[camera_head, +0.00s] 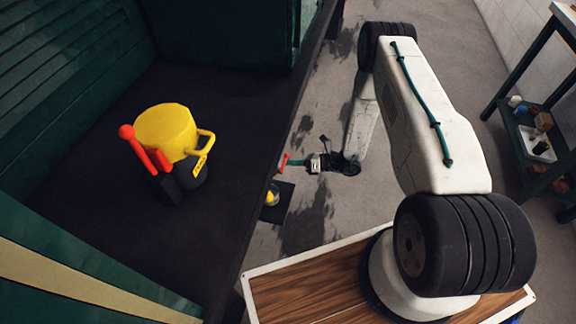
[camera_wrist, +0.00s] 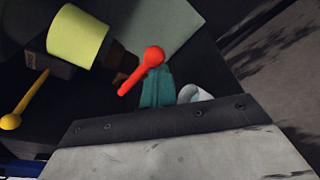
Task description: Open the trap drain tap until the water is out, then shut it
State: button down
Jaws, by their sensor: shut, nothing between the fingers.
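In the wrist view a red ball-ended lever (camera_wrist: 145,68) crosses in front of the tips of my gripper's teal fingers (camera_wrist: 157,88). The fingers are shut together with nothing between them; whether they touch the lever I cannot tell. In the head view my gripper (camera_head: 295,162) is low beside the tram's side, with a small red lever (camera_head: 283,163) at its tip. A pale yellow cylinder (camera_wrist: 78,35) and a yellow ball-ended lever (camera_wrist: 15,115) lie left of the red one in the wrist view. No water or outlet can be made out.
A yellow handled can (camera_head: 165,130) with a red ball-ended lever stands on the dark tram floor (camera_head: 225,100). A shelf rack (camera_head: 545,130) stands right. Stained floor is open between.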

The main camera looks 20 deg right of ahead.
dwell(0.5)
jog(key=s+d+f, duration=0.1)
jog(key=s+d, duration=0.5)
jog(key=d, duration=0.1)
jog(key=shift+f, duration=0.15)
dwell(0.4)
